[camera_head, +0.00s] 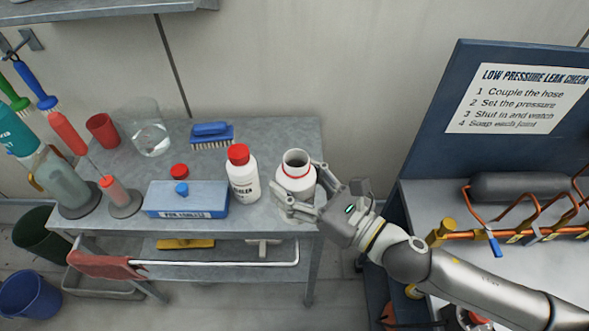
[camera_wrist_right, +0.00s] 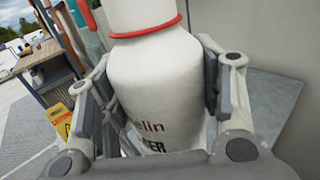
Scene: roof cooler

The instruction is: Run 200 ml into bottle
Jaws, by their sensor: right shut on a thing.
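A white open-necked bottle (camera_head: 295,174) with a red ring at its neck stands upright at the right end of the grey metal table (camera_head: 270,152). My right gripper (camera_head: 297,192) is shut on this bottle, with fingers on either side of its body. In the right wrist view the bottle (camera_wrist_right: 160,85) fills the middle, with partly hidden lettering low on it. A second white bottle (camera_head: 243,182) with a red cap stands just left of it. A clear beaker (camera_head: 152,138) holding some clear liquid stands at the back left. My left gripper is not in view.
A blue box (camera_head: 187,203), a loose red cap (camera_head: 179,171), a blue brush (camera_head: 211,133) and a red cup (camera_head: 103,131) are on the table. Several tools and bottles crowd its left end. A leak-check bench with copper pipes (camera_head: 520,235) stands right.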

